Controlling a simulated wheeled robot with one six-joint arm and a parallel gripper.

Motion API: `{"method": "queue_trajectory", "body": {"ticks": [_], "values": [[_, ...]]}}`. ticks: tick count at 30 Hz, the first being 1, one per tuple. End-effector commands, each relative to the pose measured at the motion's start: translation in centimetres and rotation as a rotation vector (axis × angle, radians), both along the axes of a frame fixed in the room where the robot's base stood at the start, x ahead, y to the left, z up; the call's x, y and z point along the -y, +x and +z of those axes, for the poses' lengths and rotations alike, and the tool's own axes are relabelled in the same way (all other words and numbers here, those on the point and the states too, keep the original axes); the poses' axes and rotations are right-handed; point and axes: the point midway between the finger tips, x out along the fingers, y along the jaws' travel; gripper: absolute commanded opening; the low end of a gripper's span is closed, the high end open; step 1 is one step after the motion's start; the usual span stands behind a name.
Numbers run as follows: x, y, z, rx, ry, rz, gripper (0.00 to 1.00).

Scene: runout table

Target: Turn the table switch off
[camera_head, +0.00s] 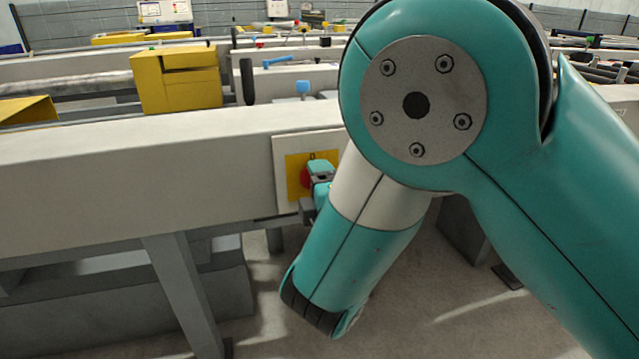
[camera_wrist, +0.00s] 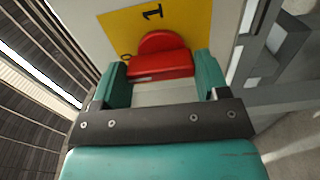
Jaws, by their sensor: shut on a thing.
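The table switch is a red rotary knob (camera_wrist: 162,63) on a yellow plate (camera_wrist: 188,22) marked with a black "1", set on a pale panel. In the wrist view the knob sits between the two teal fingers of my gripper (camera_wrist: 162,80), which are shut on it from either side. In the head view the yellow plate (camera_head: 294,162) is on the front side of the table, with a sliver of the red knob (camera_head: 305,178) showing. My gripper (camera_head: 318,172) and arm hide most of the knob there.
The long pale table beam (camera_head: 130,165) runs across the head view, with a grey support leg (camera_head: 185,285) below. A yellow block (camera_head: 176,80) stands behind it. A blue-topped part (camera_head: 303,88) rises behind the beam. Bare floor shows below the arm.

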Motion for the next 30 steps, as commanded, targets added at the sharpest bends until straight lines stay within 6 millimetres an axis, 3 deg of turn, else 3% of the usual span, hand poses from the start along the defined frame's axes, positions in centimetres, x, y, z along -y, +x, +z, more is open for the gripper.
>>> {"method": "queue_trajectory", "body": {"ticks": [17, 18, 21, 30], "values": [[0.0, -0.01, -0.02, 0.01, -0.035, 0.0, 0.44], [0.0, -0.01, -0.02, 0.01, -0.035, 0.0, 0.73], [-0.01, -0.01, -0.02, 0.01, -0.034, 0.0, 0.94], [0.02, -0.18, -0.09, 0.008, -0.032, 0.001, 0.94]]}}
